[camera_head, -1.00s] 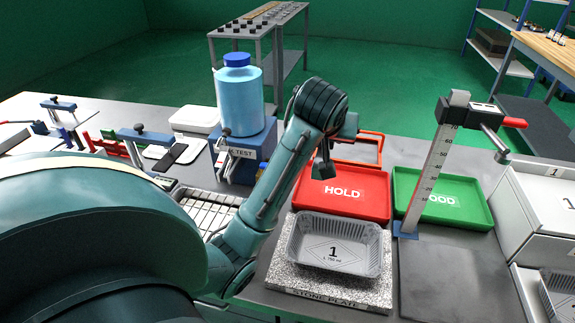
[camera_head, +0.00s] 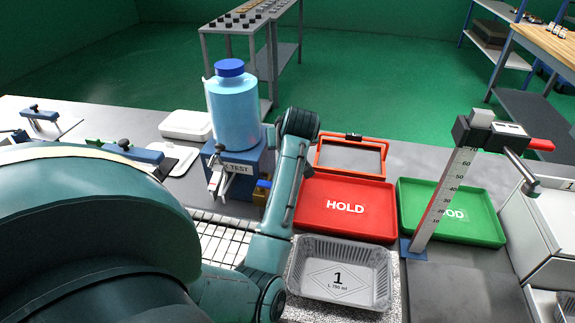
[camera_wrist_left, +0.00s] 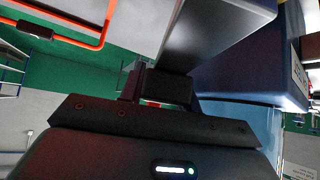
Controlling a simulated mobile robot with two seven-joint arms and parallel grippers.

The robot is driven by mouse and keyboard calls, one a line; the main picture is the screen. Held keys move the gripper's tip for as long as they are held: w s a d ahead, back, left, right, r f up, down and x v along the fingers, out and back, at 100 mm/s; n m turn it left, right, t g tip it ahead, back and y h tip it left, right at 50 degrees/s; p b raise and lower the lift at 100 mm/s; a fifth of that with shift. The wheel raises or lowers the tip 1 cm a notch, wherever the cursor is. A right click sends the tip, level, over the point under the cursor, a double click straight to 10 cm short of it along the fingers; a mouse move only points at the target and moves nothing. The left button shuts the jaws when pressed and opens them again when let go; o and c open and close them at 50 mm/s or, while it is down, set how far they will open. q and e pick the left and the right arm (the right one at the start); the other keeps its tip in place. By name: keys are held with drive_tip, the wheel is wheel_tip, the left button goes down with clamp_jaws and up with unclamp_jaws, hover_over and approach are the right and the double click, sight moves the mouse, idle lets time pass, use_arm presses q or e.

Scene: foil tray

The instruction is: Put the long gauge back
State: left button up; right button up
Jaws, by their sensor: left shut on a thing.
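My left arm comes in from the left in the head view and folds down beside the blue test box (camera_head: 236,160). In the left wrist view my left gripper (camera_wrist_left: 160,88) is shut on a smooth grey bar-like piece (camera_wrist_left: 215,32) that runs out toward the top edge. This may be the long gauge; its full length and markings do not show. The blue test box (camera_wrist_left: 255,75) is close behind and to the right of the held piece; I cannot tell whether they touch. My right gripper is in neither view.
A blue bottle (camera_head: 234,112) stands on the test box. The red HOLD tray (camera_head: 312,222), an orange-framed tray (camera_head: 318,155), a foil tray (camera_head: 296,268) and the green tray (camera_head: 480,225) lie right of my arm. A tall ruled stand (camera_head: 442,200) rises there. Clamps (camera_head: 125,150) are at left.

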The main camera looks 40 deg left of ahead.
use_arm(q)
wheel_tip(320, 180, down, 7)
drive_tip(key=shift+r, duration=0.1)
drive_tip(key=shift+f, duration=0.4)
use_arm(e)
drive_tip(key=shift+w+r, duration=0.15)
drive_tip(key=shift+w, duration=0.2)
use_arm(q)
drive_tip(key=shift+f, duration=0.1)
